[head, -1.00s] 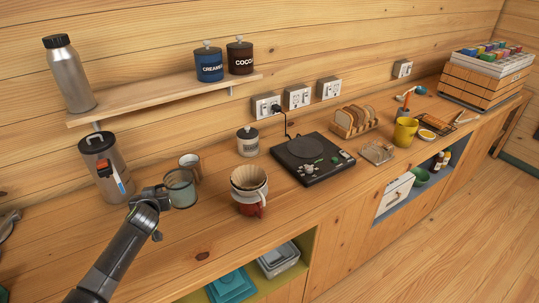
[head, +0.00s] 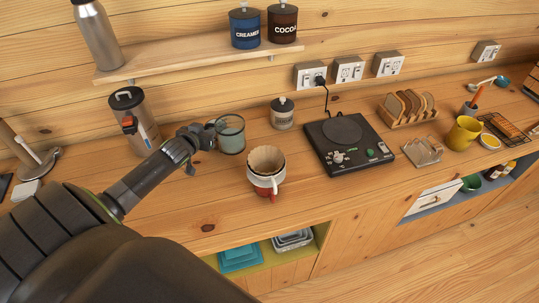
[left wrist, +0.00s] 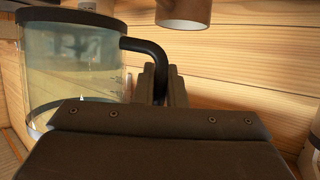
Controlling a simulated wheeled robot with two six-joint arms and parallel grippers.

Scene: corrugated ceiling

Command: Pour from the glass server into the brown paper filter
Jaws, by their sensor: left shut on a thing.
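The glass server (head: 231,136) is a clear round vessel with a dark rim and black handle. My left gripper (head: 203,136) is shut on its handle, to the left of the vessel. In the left wrist view the server (left wrist: 72,65) looks upright, with a pale yellowish tint in its lower part. The gripper fingers (left wrist: 160,82) close around the black handle (left wrist: 147,47). The brown paper filter (head: 266,159) sits open in a white and red dripper or cup (head: 265,186), right of and in front of the server, apart from it. My right gripper is out of view.
A canister (head: 282,113) stands behind the filter. A black hot plate (head: 345,146) is to its right. A steel flask (head: 137,122) stands left of the server. A shelf (head: 195,63) runs above. Counter in front of the filter is clear.

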